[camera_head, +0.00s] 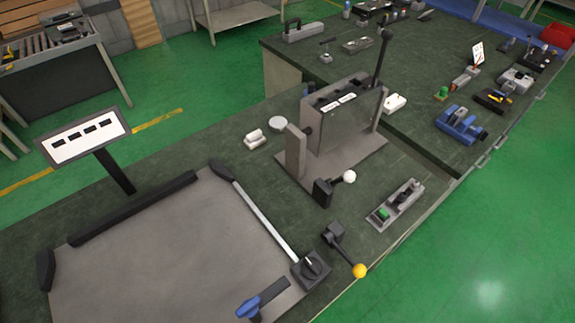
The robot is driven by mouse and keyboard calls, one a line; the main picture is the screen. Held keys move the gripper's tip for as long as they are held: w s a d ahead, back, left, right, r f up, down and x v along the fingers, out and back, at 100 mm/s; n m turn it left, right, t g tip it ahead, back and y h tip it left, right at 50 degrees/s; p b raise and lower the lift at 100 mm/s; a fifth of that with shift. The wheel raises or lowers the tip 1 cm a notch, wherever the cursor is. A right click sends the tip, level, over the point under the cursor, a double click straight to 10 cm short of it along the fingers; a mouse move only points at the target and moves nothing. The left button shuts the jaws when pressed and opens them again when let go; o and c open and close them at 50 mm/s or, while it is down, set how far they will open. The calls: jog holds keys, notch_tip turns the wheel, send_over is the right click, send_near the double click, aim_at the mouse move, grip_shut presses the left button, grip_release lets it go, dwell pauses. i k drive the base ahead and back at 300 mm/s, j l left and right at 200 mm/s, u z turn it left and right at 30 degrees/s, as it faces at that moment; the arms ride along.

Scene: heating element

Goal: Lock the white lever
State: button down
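The white lever appears to be the short black handle with a white ball knob (349,177), near the middle of the workbench. Its dark block (323,193) sits at the front corner of a grey base plate, and the knob points to the right. A separate black lever with a yellow ball knob (360,271) lies closer to the bench's front edge. I cannot tell from this view whether the white lever is locked. My gripper is not in view.
A grey upright machine (345,118) with a tall black lever (380,58) stands behind the white knob. A control box with a green button (384,214) lies to the right. A large grey plate (180,250) fills the left; a blue handle (248,307) stands at its front.

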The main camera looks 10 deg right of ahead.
aim_at(350, 177)
jog(key=i+j+u, duration=0.1)
jog(key=i+j, duration=0.15)
jog(key=j, duration=0.25)
jog(key=i+j+u, duration=0.1)
jog(key=i+j, duration=0.2)
jog(key=j, duration=0.15)
jog(key=i+j+u, duration=0.1)
jog(key=i+j, duration=0.15)
jog(key=j, duration=0.2)
